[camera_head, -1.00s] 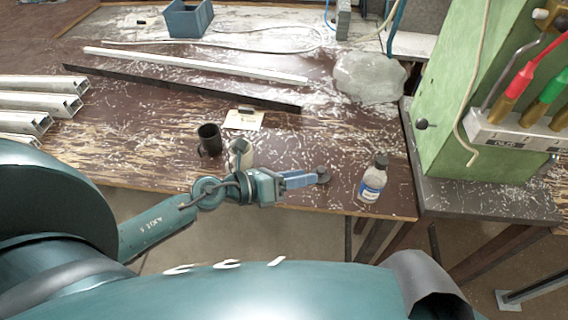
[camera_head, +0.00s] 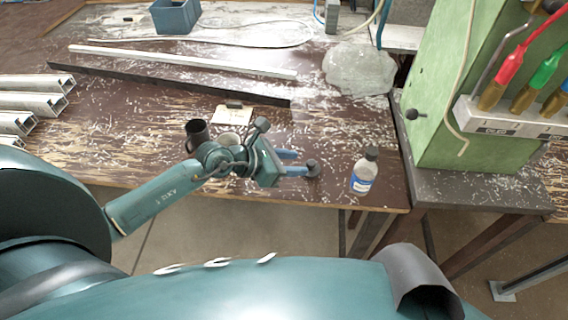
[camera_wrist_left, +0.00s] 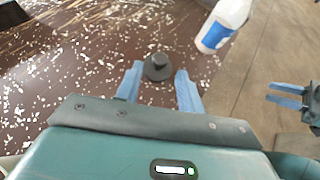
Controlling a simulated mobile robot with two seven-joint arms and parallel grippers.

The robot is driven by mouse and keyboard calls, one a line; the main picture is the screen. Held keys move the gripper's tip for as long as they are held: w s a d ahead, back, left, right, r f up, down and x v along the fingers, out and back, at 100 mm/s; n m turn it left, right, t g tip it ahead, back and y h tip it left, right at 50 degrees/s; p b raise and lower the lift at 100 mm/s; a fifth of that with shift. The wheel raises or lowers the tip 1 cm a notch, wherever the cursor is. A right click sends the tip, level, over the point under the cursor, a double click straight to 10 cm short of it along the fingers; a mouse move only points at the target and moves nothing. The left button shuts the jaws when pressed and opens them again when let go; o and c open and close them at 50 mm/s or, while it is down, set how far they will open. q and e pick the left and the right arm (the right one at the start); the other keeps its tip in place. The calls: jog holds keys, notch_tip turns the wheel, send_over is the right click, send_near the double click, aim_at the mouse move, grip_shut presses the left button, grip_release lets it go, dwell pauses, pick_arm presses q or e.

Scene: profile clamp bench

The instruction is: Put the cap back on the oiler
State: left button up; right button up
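A dark round cap with a small knob (camera_head: 312,169) sits on the bench near its front edge. It also shows in the left wrist view (camera_wrist_left: 158,68), between the fingertips of my left gripper (camera_wrist_left: 159,76), with a gap on each side. In the head view my left gripper (camera_head: 303,163) is open, its two blue fingers reaching towards the cap. My right gripper (camera_wrist_left: 284,96) shows at the right of the wrist view, fingers apart and empty. A black mug-like vessel (camera_head: 195,132) and a pale cup (camera_head: 228,139), partly hidden by my arm, stand behind; I cannot tell which is the oiler.
A bottle with a blue label and dark top (camera_head: 362,174) stands right of the cap. A green machine (camera_head: 455,80) stands at right.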

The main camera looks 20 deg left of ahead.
aim_at(308, 164)
pick_arm(q)
jog(key=shift+b+x, duration=0.55)
jog(key=shift+x, duration=0.9)
jog(key=shift+b+x, duration=0.35)
jog(key=shift+x, duration=0.55)
jog(key=shift+w+d+f, duration=0.25)
jog(key=shift+w, duration=0.05)
pick_arm(e)
jog(key=shift+a+f, duration=0.3)
jog(key=shift+a, duration=0.25)
jog(key=shift+w+r, duration=0.1)
jog(key=shift+w, duration=0.05)
pick_arm(q)
jog(key=c, duration=0.5)
grip_shut()
pick_arm(e)
jog(key=shift+w+d+t, duration=0.15)
jog(key=shift+t, duration=0.15)
